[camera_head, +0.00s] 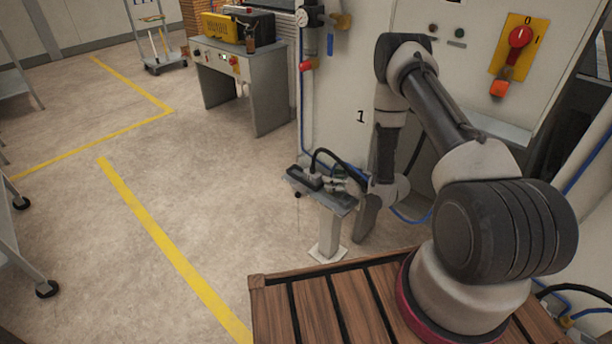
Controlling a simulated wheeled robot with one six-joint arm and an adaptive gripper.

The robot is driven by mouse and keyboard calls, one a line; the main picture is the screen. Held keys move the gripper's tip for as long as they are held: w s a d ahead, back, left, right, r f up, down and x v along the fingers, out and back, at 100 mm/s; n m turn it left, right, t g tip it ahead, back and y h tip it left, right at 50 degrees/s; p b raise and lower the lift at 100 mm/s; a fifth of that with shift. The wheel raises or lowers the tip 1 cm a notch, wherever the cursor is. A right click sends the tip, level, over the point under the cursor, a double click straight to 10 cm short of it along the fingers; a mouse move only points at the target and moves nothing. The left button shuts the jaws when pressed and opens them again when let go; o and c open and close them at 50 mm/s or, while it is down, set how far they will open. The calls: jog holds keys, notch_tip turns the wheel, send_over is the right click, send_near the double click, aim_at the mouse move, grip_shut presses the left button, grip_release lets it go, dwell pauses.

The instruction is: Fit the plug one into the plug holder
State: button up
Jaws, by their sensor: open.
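A small stand with a grey top plate (336,207) stands on the floor in front of the cabinet. A dark plug-like piece (308,178) sits at the left part of the plate, with a black cable arching up and right from it. I cannot tell whether it is seated in a holder, and the plug holder is not clearly distinguishable. My gripper (337,183) is at the stand's top, just right of the dark piece, pointing left. It is open; its fingers are small here, and whether they touch the piece cannot be told.
A pale cabinet (345,90) marked 1 rises behind the stand, with a red rotary switch (520,37) on a yellow plate. A blue hose (408,217) runs low along it. A grey console (262,85) stands farther back.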

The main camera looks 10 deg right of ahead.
aim_at(315, 174)
jog(key=shift+w+a, duration=0.3)
jog(key=shift+w, duration=0.05)
jog(key=x, duration=0.7)
jog(key=shift+w+a+r, duration=0.25)
jog(key=shift+w+a, duration=0.15)
jog(key=c, duration=0.9)
jog(key=shift+c, duration=0.4)
jog(key=shift+r, duration=0.15)
